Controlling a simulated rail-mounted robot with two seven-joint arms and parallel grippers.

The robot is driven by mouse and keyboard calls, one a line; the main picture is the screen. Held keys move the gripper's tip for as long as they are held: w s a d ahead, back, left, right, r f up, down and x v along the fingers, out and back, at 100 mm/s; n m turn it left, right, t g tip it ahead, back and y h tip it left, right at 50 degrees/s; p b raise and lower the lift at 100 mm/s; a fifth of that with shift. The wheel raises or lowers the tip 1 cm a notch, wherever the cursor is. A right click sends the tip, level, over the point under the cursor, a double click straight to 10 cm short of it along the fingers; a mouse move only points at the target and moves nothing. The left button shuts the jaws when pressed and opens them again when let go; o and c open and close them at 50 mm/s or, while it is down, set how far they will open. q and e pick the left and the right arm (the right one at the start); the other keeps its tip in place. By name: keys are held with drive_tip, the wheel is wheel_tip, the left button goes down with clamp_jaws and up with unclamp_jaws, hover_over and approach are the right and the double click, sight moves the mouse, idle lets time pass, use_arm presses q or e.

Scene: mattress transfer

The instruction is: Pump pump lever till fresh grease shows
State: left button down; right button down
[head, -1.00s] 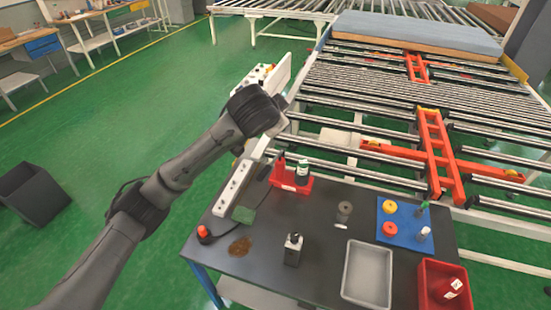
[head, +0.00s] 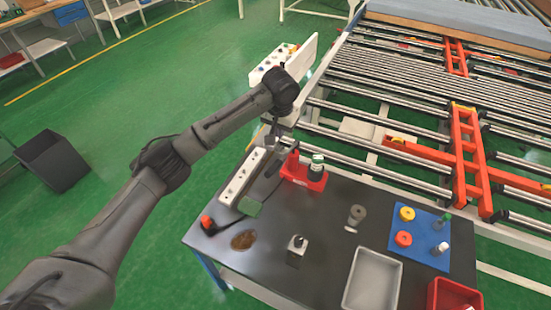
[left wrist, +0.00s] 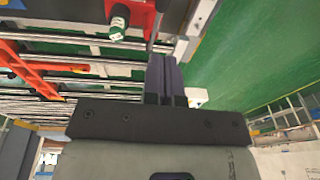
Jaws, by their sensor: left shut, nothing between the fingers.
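My left gripper (head: 272,138) points down at the back left corner of the dark table, just behind the red holder. In the left wrist view its dark fingers (left wrist: 163,75) are together with nothing between them. A thin grey rod (left wrist: 155,28), possibly the pump lever, shows just beyond the fingertips; I cannot tell whether they touch. The red holder (head: 308,178) carries a dark bottle with a white-and-green label (head: 316,166); it also shows in the left wrist view (left wrist: 140,15). I cannot make out any fresh grease. My right gripper is out of view.
The dark table (head: 330,225) bears a white strip (head: 243,178), a green pad (head: 250,207), a brown stain (head: 243,240), a grey tray (head: 372,280) and a blue mat (head: 425,225). A white control panel (head: 290,60) stands behind. Roller conveyors fill the back right.

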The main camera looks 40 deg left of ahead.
use_arm(q)
drive_tip(key=p, duration=0.1)
hover_over(275, 165)
drive_tip(key=f, duration=1.2)
drive_tip(key=shift+w+d, duration=0.2)
drive_tip(key=shift+d, duration=0.05)
drive_tip(key=shift+s+a+f, duration=0.1)
drive_tip(key=shift+s+f, duration=0.25)
drive_tip(key=shift+f, duration=0.45)
